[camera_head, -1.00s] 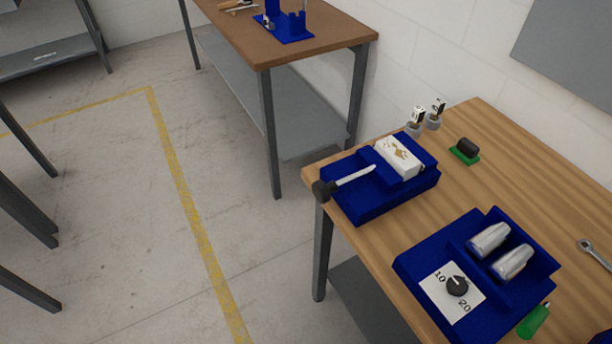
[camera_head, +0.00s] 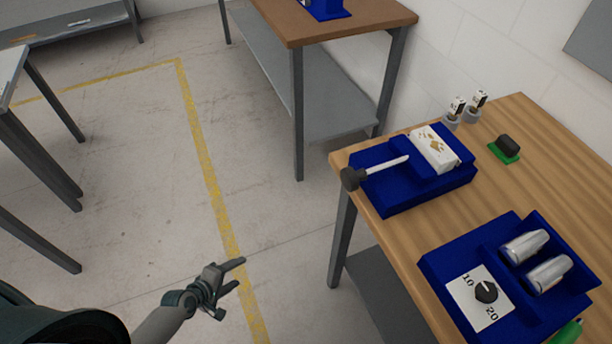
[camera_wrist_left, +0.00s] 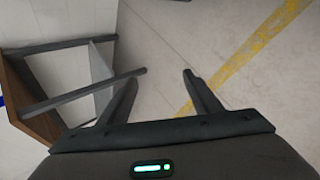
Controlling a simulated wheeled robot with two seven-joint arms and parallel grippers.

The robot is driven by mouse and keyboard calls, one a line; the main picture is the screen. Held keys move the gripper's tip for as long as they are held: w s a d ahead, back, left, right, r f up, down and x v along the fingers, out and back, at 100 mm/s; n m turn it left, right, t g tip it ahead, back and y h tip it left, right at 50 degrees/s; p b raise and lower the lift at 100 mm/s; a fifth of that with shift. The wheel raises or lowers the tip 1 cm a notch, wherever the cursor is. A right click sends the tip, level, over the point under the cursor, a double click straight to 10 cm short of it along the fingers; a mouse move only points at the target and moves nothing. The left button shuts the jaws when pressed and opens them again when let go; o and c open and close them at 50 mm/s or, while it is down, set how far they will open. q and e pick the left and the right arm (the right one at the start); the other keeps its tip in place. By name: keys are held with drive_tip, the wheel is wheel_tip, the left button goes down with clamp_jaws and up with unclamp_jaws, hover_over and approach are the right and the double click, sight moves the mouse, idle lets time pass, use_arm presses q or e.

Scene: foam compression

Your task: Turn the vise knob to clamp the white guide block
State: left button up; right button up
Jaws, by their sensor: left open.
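The white guide block (camera_head: 434,149), with brown marks on top, sits in the vise. My left gripper (camera_head: 241,273) is open and empty over the floor, left of the table and lower in the picture than the knob. Its two spread fingers also show in the left wrist view (camera_wrist_left: 160,88), with only floor between them. My right gripper is not in view.
A blue fixture (camera_head: 445,262) with a dial (camera_head: 485,292) and two metal cylinders stands nearer on the wooden table (camera_head: 526,178). A brown table (camera_head: 345,25) stands further back. The floor between is clear.

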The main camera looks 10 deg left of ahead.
use_arm(q)
drive_tip(key=w+d+r+n+t+h+b, duration=0.1)
drive_tip(key=w+d+r+n+t+h, duration=0.15)
drive_tip(key=r, duration=0.95)
drive_tip(key=w+d+r+n+t+h, duration=0.1)
drive_tip(key=w+d+r+n+h, duration=0.25)
drive_tip(key=r, duration=0.75)
drive_tip(key=s+d+r+n+h, duration=0.2)
drive_tip(key=s+d+r, duration=0.1)
drive_tip(key=r, duration=0.7)
drive_tip(key=s+d+r+n+g+h, duration=0.1)
drive_tip(key=s+d+r+n+h, duration=0.1)
drive_tip(key=d+r, duration=0.4)
wheel_tip(320, 180, up, 5)
drive_tip(key=shift+s+f+h+b, duration=0.1)
drive_tip(key=shift+s+h+b, duration=0.35)
drive_tip(key=shift+h, duration=0.35)
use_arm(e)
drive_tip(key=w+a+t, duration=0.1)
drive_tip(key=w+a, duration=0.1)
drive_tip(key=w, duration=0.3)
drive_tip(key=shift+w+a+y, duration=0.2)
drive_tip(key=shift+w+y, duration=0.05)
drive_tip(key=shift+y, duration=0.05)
use_arm(q)
drive_tip(key=shift+d+g, duration=0.1)
drive_tip(key=shift+g, duration=0.15)
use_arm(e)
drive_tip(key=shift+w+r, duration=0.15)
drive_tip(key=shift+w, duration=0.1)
